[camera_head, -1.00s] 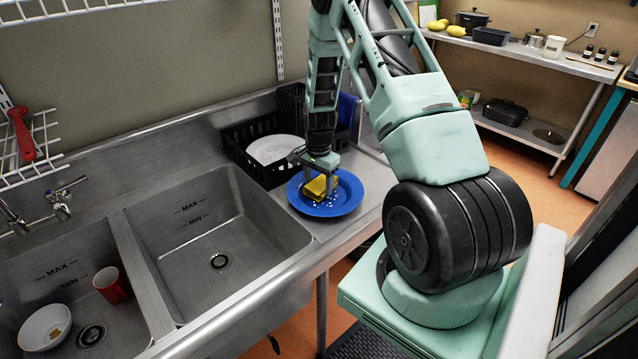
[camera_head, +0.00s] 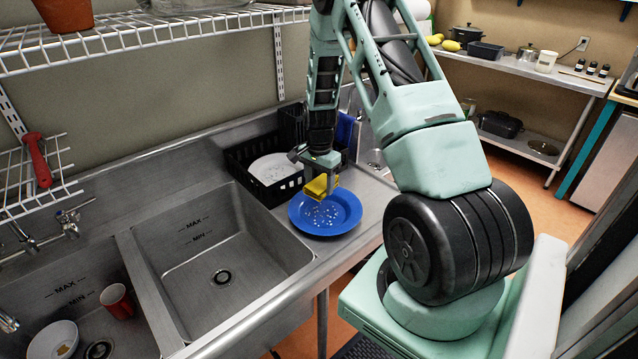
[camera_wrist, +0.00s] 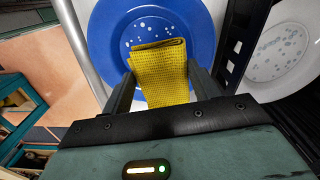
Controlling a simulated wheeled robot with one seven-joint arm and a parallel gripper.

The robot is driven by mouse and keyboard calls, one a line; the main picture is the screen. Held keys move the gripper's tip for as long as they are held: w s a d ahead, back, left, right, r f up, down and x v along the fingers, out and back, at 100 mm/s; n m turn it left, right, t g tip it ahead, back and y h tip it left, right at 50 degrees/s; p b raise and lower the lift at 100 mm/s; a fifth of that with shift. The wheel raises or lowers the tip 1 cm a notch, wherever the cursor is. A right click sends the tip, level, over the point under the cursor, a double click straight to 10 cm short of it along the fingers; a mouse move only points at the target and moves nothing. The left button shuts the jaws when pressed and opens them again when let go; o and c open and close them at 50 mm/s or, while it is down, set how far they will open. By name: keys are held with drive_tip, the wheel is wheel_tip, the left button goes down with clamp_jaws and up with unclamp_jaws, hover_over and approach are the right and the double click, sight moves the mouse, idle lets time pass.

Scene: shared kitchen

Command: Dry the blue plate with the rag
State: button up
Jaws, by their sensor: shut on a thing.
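The blue plate (camera_head: 338,216) lies on the steel drainboard to the right of the sinks, with pale water drops on its middle. My gripper (camera_head: 322,185) is shut on the yellow rag (camera_head: 317,190) and holds it above the far left part of the plate. In the wrist view the folded rag (camera_wrist: 160,70) hangs between the two fingers, with the blue plate (camera_wrist: 105,45) behind it. Drops still show on the plate beyond the rag's edge. The rag hides part of the plate.
A black dish rack (camera_head: 237,165) with a white plate (camera_head: 268,168) stands just behind the blue plate. Two sink basins lie to the left, with a red cup (camera_head: 117,300) and a white bowl (camera_head: 55,340) in the left one. A wire shelf (camera_head: 150,32) hangs above.

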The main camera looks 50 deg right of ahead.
drive_tip(key=shift+r, duration=0.1)
drive_tip(key=s+r+p, duration=0.3)
drive_tip(key=s+r, duration=0.2)
drive_tip(key=s, duration=0.5)
drive_tip(key=shift+r, duration=0.4)
drive_tip(key=shift+p, duration=0.3)
